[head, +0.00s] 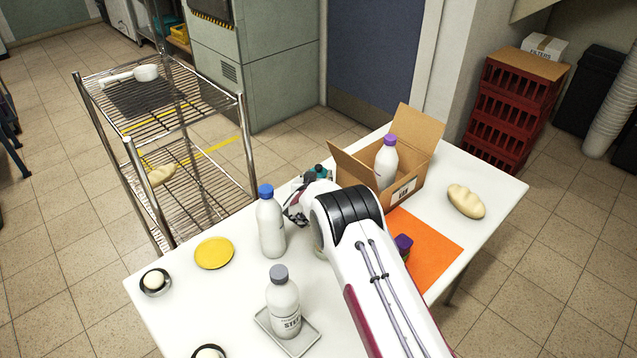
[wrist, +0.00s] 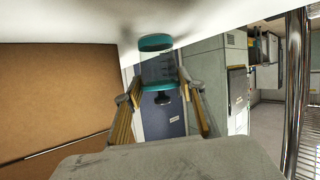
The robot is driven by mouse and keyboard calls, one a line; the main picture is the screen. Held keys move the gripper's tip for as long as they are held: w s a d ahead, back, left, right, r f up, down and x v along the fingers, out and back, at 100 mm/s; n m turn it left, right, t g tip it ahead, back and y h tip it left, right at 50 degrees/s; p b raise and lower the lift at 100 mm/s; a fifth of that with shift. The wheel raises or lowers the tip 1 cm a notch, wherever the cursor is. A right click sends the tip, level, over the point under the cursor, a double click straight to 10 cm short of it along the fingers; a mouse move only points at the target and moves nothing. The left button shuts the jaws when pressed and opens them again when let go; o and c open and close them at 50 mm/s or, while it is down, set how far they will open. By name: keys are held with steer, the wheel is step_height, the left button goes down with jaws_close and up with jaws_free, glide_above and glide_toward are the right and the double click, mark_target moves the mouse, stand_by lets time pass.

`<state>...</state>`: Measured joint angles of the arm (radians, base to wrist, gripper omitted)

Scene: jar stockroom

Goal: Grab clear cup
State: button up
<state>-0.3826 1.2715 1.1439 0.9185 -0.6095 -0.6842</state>
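The clear cup (wrist: 158,68) is see-through with faint dark markings, teal bands at both ends and a dark knob. In the wrist view, where the table appears at the top, it stands against the white surface. In the head view only its teal and dark top (head: 318,170) shows clearly, just beyond my wrist. My gripper (wrist: 163,92) is open, with one finger on each side of the cup's picture. I see no clear contact, and cannot tell how deep the cup lies between the fingers. In the head view my gripper (head: 297,204) is mostly hidden by my arm.
An open cardboard box (head: 408,190) holding a purple-capped bottle (head: 386,165) stands right of the cup; its wall fills the wrist view's left. A blue-capped bottle (head: 270,228) stands close to my wrist. A grey-capped bottle (head: 284,302) and yellow disc (head: 214,253) are nearer the front left.

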steer(key=shift+r, duration=0.1)
stand_by(0.3)
steer(key=shift+r, duration=4.95)
steer(key=shift+a, duration=0.1)
